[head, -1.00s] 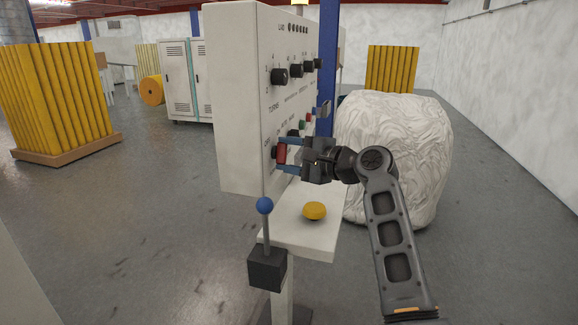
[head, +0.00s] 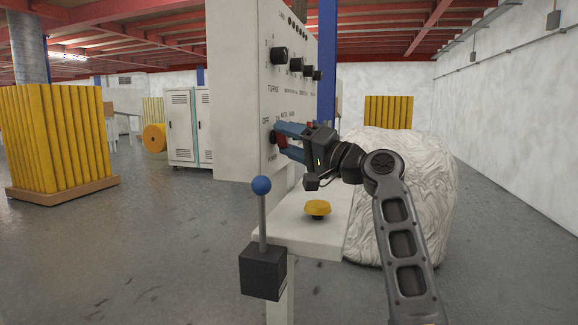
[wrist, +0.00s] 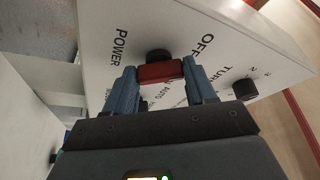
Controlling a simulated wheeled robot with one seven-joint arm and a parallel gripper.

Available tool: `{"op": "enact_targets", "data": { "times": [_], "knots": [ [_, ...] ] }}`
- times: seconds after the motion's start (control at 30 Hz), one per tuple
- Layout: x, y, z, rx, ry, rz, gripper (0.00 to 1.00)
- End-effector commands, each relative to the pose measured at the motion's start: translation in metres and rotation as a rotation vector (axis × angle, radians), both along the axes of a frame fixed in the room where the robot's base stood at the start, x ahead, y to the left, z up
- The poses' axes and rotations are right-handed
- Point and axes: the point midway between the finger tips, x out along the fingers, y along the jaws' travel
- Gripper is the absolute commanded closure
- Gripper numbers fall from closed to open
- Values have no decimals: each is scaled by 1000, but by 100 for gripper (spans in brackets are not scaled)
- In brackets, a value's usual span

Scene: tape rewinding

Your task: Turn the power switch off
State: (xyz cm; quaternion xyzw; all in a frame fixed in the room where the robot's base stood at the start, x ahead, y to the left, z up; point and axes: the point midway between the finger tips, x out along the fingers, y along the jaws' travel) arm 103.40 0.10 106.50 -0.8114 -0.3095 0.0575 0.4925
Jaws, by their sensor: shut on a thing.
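The power switch (wrist: 160,71) is a red handle on a black round base, between the "POWER" and "OFF" labels in the wrist view. In the head view the red power switch (head: 282,140) shows at the lower part of the white control panel (head: 235,110), partly hidden by the fingers. My gripper (head: 288,141) has its blue fingers on either side of the red handle and is shut on it. The fingers also flank the handle in the wrist view (wrist: 160,80).
Several black knobs (head: 279,55) sit higher on the panel. Below are a yellow button (head: 317,208) on a white shelf and a blue-tipped lever (head: 261,186) on a black box. A wrapped white bale (head: 420,200) stands behind my arm.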

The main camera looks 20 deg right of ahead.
Motion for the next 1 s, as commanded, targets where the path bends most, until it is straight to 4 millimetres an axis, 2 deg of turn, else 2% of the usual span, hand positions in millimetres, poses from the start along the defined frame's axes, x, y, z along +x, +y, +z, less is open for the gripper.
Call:
{"op": "enact_targets", "data": {
  "times": [0.03, 0.4, 1.0],
  "knots": [
    [0, -1, -10, -19, -23, 1, 75],
    [1, 0, -7, -111, -148, 3, 75],
    [1, 0, -4, -131, -172, 1, 75]
  ]
}}
